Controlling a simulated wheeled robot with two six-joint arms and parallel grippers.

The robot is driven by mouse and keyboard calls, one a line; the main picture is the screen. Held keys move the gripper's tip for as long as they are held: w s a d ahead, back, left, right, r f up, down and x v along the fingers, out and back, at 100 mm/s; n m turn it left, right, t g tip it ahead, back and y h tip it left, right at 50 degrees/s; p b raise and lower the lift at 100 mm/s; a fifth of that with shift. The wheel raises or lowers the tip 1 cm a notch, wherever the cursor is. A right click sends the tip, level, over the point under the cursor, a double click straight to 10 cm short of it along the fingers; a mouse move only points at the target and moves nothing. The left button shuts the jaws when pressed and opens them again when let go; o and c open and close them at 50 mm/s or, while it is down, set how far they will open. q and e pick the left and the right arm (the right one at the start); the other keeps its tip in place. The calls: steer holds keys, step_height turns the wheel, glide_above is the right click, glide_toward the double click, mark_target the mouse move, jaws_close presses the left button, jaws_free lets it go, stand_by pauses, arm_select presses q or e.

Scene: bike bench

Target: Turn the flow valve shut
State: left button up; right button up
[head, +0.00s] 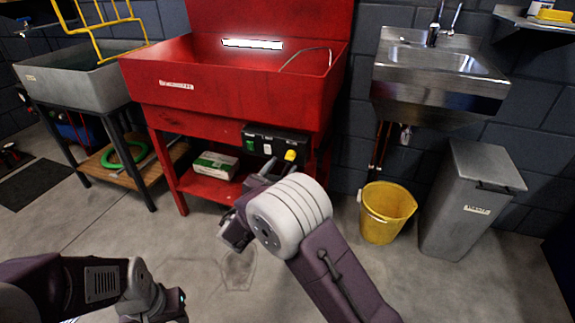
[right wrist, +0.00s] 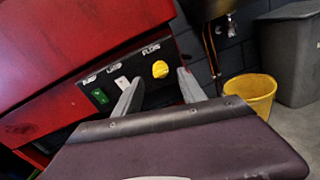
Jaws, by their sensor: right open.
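The flow valve appears to be the yellow knob (head: 290,155) on the right part of a dark control panel (head: 262,137) under the front of the red wash basin. It also shows in the right wrist view (right wrist: 160,69), beneath a white label. My right gripper (right wrist: 159,82) is open, its two grey fingers pointing at the panel with the knob seen between their tips. I cannot tell whether the fingers touch it. In the head view my right wrist hides most of that gripper.
The panel also carries a green switch (right wrist: 100,95) and a pale switch (right wrist: 122,83) left of the knob. A yellow bucket (head: 384,222) and a grey bin (head: 462,215) stand to the right. A box (head: 214,165) lies on the lower red shelf.

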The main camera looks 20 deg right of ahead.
mark_target(288, 159)
steer(key=b+x, duration=0.1)
steer(key=x, duration=0.3)
steer(key=shift+w+d+b, duration=0.25)
steer(key=shift+w+b, duration=0.05)
jaws_close()
steer(key=shift+r+n+p, duration=0.2)
steer(key=shift+n+p, duration=0.3)
steer(key=shift+p, duration=0.35)
steer(key=n+p, duration=1.1)
steer(key=p, duration=0.3)
steer(key=shift+a+f+n+t, duration=0.1)
steer(key=shift+n+t, duration=0.2)
steer(key=shift+t, duration=0.1)
steer(key=n+p, duration=0.2)
steer(key=n, duration=0.1)
steer(key=shift+f, duration=0.15)
arm_select(q)
step_height(288, 159, up, 17)
steer(key=p, duration=0.1)
steer(key=shift+p, duration=0.35)
arm_select(e)
steer(key=shift+f+n, duration=0.15)
steer(key=shift+n, duration=1.55)
steer(key=shift+f, duration=0.1)
